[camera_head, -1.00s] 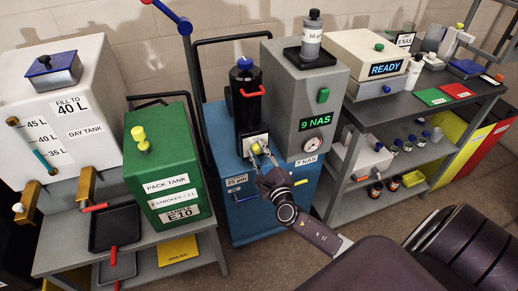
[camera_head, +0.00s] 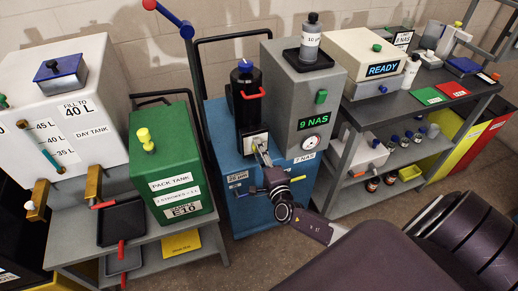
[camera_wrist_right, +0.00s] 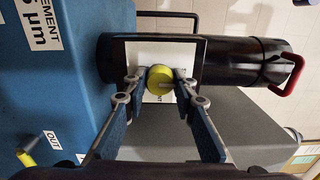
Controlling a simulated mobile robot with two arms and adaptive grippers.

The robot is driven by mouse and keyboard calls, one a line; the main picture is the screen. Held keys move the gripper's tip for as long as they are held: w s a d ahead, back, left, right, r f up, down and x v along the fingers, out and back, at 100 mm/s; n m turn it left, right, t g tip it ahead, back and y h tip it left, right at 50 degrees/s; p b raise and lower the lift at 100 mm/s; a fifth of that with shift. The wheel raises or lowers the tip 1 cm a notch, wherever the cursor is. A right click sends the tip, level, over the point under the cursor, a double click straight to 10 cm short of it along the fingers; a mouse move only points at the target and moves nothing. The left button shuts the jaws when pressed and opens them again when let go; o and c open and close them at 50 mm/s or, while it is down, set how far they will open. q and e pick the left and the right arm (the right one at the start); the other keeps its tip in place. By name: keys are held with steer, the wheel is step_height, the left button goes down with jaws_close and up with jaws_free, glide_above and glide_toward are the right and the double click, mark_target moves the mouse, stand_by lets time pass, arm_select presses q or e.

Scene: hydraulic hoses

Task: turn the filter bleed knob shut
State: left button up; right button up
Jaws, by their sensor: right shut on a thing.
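The yellow bleed knob (camera_wrist_right: 160,80) sits in front of a white plate (camera_wrist_right: 190,52) on the black filter housing (camera_wrist_right: 225,58). In the head view the housing (camera_head: 240,108) stands upright on the blue filter cart, and the knob is mostly hidden by my fingers. My right gripper (camera_head: 262,150) reaches it from the front. In the wrist view the right gripper (camera_wrist_right: 160,84) has one fingertip on each side of the knob and is shut on it. A light mark crosses the knob's face. My left gripper is not in view.
The blue cart (camera_head: 220,130) has a black handle behind it. A grey unit (camera_head: 285,85) reading 9 NAS stands close right of the housing. A green pack tank (camera_head: 172,145) is to the left, a grey shelf bench (camera_head: 425,107) to the right. Red handle (camera_head: 252,95) juts from the housing.

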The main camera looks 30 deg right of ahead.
steer(key=shift+n, duration=0.3)
steer(key=o, duration=1.2)
steer(key=shift+c, duration=0.2)
steer(key=v, duration=1.2)
steer(key=shift+f, duration=0.15)
steer(key=s+d+f+m+g, duration=0.1)
steer(key=s+f+m+g, duration=0.2)
steer(key=s+f+m, duration=0.35)
steer(key=s+d+f+m+g, duration=0.1)
steer(key=s+f+m+g, duration=0.3)
steer(key=f+m, duration=0.6)
steer(key=s+d+f+m+g, duration=0.1)
steer(key=s+f+m+g, duration=0.35)
steer(key=f, duration=0.75)
steer(key=s+a+f+m+g+y, duration=0.1)
steer(key=s+a+f+m, duration=0.3)
steer(key=s+m, duration=0.4)
steer(key=s+a+f+m+g+y, duration=0.2)
steer(key=s+a+f+m, duration=0.3)
steer(key=s+m, duration=0.4)
steer(key=s+a+f+m+g+y, duration=0.1)
steer(key=s+a+f+m, duration=0.3)
steer(key=s+m, duration=0.5)
steer(key=shift+a+f+m+g, duration=0.4)
steer(key=shift+a+m, duration=0.2)
steer(key=shift+m, duration=0.4)
